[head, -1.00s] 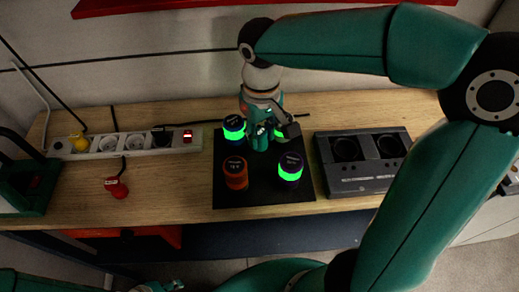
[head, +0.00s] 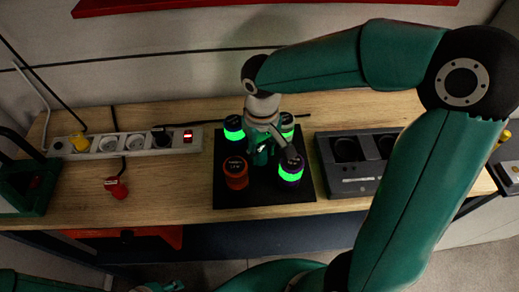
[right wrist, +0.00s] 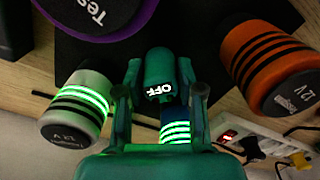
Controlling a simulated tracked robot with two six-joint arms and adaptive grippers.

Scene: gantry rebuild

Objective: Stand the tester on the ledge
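The tester, a small teal upright thing with a dark face reading OFF (right wrist: 158,75), is between the fingers of my right gripper (right wrist: 160,82) in the right wrist view. The fingers appear closed on its sides. In the head view my right gripper (head: 263,150) is low among several cylinders on a black mat, and mostly hides the tester. I cannot tell whether its base touches the mat. A red ledge (head: 260,3) runs along the wall at the top edge. Part of my left gripper (head: 163,287) shows at the bottom edge; its fingers are unclear.
Around my right gripper stand an orange cylinder (head: 236,172), a purple one (head: 291,172) and two more with green bands. The black mat (head: 262,197) lies between a power strip (head: 105,154) and a grey two-well unit (head: 357,187).

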